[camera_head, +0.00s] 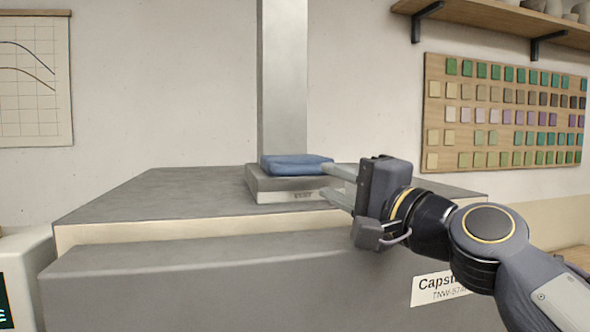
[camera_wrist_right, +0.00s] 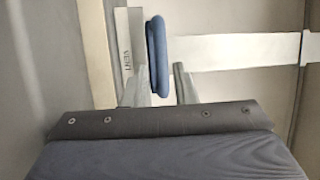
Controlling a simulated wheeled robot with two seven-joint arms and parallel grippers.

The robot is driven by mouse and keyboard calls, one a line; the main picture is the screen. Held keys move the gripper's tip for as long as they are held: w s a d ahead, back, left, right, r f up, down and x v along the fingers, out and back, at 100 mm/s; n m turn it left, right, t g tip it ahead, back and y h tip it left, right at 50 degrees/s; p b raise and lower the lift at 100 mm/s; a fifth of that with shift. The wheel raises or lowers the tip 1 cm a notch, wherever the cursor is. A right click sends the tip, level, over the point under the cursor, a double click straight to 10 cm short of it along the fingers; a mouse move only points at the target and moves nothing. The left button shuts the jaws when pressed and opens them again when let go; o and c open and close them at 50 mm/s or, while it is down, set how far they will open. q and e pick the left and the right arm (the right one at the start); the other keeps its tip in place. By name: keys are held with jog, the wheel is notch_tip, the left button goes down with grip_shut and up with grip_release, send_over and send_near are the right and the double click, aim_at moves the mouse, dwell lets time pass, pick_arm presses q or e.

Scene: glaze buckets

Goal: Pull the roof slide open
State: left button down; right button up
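The roof slide shows as a grey block marked VENT (camera_head: 285,191) with a blue padded handle (camera_head: 296,165) above it, at the foot of the metal flue on the kiln roof. In the right wrist view the blue handle (camera_wrist_right: 157,50) stands upright in the picture, near the VENT label (camera_wrist_right: 127,62). My right gripper (camera_head: 326,181) comes in from the right at the handle's right end. Its fingers are apart. In the wrist view the handle's near end lies between the fingertips (camera_wrist_right: 158,75), with a gap on the right; contact on the left is unclear. My left gripper is not in view.
The grey kiln roof (camera_head: 160,190) is bare to the left of the slide. The flue (camera_head: 283,80) rises behind it. The kiln's front (camera_head: 220,290) carries a white label at right. A shelf (camera_head: 500,17) and a board of colour tiles (camera_head: 505,112) are on the wall.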

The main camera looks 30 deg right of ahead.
aim_at(311, 172)
jog(key=p+x, duration=0.1)
jog(key=x, duration=0.6)
jog(key=shift+r+p, duration=0.1)
jog(key=shift+p, duration=0.3)
jog(key=shift+c, duration=0.4)
grip_shut()
jog(key=shift+s, duration=0.1)
